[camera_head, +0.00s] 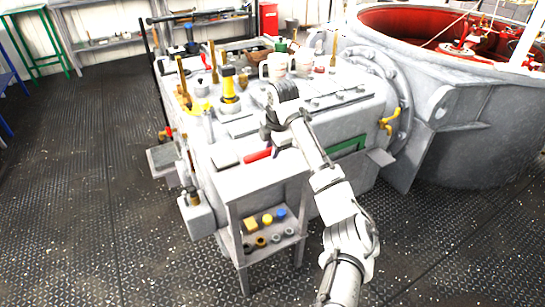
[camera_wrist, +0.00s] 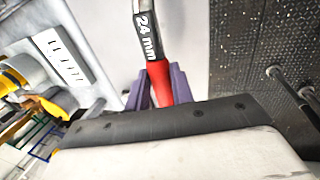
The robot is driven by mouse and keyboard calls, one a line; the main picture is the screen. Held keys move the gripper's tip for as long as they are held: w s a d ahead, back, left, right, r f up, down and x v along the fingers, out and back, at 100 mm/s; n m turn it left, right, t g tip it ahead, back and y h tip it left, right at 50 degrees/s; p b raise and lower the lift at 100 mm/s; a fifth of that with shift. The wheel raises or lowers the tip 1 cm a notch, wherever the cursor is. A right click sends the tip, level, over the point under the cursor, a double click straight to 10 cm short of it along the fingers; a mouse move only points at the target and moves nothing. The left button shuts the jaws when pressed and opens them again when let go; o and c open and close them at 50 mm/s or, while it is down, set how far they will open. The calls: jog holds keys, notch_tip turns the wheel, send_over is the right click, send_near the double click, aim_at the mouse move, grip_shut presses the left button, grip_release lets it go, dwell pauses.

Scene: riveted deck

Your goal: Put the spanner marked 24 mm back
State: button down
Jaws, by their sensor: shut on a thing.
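The spanner marked 24 mm (camera_wrist: 148,35) shows in the wrist view, with a dark shank bearing white lettering and a red grip. My gripper (camera_wrist: 160,85) is shut on it, its purple fingers on either side of the red part. The spanner's far end is cut off by the top of the picture. In the head view my gripper (camera_head: 272,134) is over the front part of the grey machine top (camera_head: 240,128). A red handle (camera_head: 257,155) shows just below it there; I cannot tell whether it is the same spanner.
Several upright yellow and brown-handled tools (camera_head: 229,85) and pale mugs (camera_head: 276,66) stand on the machine top. A small shelf stand (camera_head: 262,190) with yellow and blue blocks is in front. A large round vessel (camera_head: 480,120) is at right. The deck at left is clear.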

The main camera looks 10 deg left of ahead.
jog(key=shift+f, duration=2)
jog(key=c, duration=1.2)
grip_release()
jog(key=shift+f, duration=0.1)
jog(key=v, duration=1.2)
jog(key=shift+b, duration=0.35)
